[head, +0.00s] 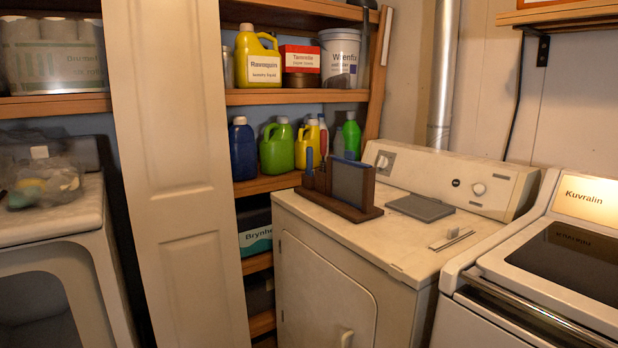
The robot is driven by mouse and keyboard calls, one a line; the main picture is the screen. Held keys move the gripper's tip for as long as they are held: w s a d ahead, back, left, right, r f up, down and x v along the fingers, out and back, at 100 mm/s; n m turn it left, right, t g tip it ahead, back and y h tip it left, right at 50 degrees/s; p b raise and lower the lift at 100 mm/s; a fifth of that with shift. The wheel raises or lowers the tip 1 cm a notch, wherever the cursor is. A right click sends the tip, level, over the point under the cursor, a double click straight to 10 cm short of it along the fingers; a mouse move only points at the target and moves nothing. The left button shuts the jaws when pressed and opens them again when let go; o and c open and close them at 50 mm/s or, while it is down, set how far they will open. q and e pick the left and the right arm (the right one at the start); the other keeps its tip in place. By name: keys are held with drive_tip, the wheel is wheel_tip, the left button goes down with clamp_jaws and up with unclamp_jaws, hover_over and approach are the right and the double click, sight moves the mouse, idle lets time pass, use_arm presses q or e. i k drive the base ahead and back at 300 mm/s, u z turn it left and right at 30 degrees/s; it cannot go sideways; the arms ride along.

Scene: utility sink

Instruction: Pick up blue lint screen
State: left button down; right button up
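A dark wooden rack (357,214) stands upright on top of the white dryer (322,281). A framed dark grey-blue screen panel (349,184) stands in it, with a thin blue strip along its top edge; this looks like the blue lint screen. Slim tools with blue and red handles (323,141) stand at the rack's left end. A flat grey panel (420,208) lies on the dryer top to the right of the rack. Neither of my grippers shows in the head view.
A small pale handle piece (452,239) sits near the dryer top's right side. The dryer's control panel (450,181) rises behind. A second white machine (545,258) stands close on the right. A tall cream door (178,170) and shelves of bottles (277,147) are to the left.

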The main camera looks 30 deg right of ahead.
sight(346, 173)
drive_tip(key=i, duration=2.35)
drive_tip(key=z, duration=1.6)
